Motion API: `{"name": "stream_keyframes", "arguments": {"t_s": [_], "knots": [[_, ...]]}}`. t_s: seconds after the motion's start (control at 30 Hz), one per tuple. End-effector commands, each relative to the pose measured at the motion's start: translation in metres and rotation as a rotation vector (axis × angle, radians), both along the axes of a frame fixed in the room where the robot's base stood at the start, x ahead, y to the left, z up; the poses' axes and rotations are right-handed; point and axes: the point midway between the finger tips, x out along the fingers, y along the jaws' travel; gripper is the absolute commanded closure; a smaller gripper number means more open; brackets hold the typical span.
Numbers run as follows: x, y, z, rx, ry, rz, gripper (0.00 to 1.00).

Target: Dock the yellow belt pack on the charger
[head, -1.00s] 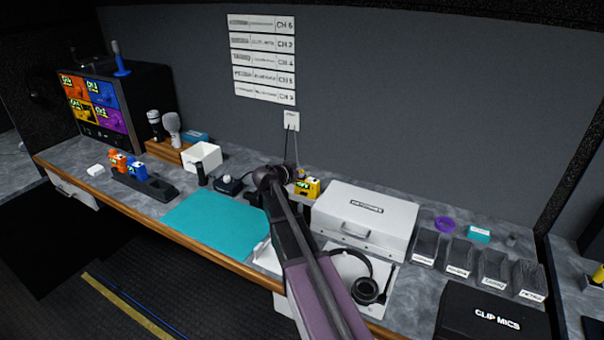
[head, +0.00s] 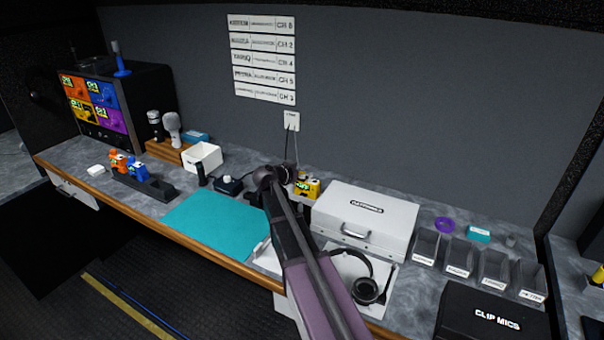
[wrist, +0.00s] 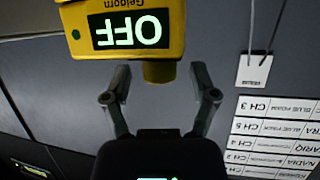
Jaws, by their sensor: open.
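The yellow belt pack (head: 310,188) stands on the counter just left of the white case in the head view. It also fills the top of the wrist view (wrist: 90,62), where its screen reads OFF upside down. A short yellow stub on the pack (wrist: 160,72) points between my gripper's fingertips (wrist: 160,88). The fingers are open, one on each side of the stub, with visible gaps. In the head view my own wrist hides much of my gripper. The black charger (head: 166,192) is at the left, holding an orange pack (head: 119,163) and a blue pack (head: 138,170); its right end is empty.
The white case (head: 365,222) stands close right of the yellow pack. A black box with a knob (head: 229,184), a white open box (head: 203,157) and a dark cylinder (head: 200,174) stand between the pack and charger. A teal mat (head: 215,226) lies clear in front.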

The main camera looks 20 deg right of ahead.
Motion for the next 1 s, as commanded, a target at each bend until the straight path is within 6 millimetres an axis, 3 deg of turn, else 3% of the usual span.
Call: {"name": "stream_keyframes", "arguments": {"t_s": [1.0], "knots": [[0.000, 0.000, 0.082, 0.000, 0.000, 0.000, 0.25]]}}
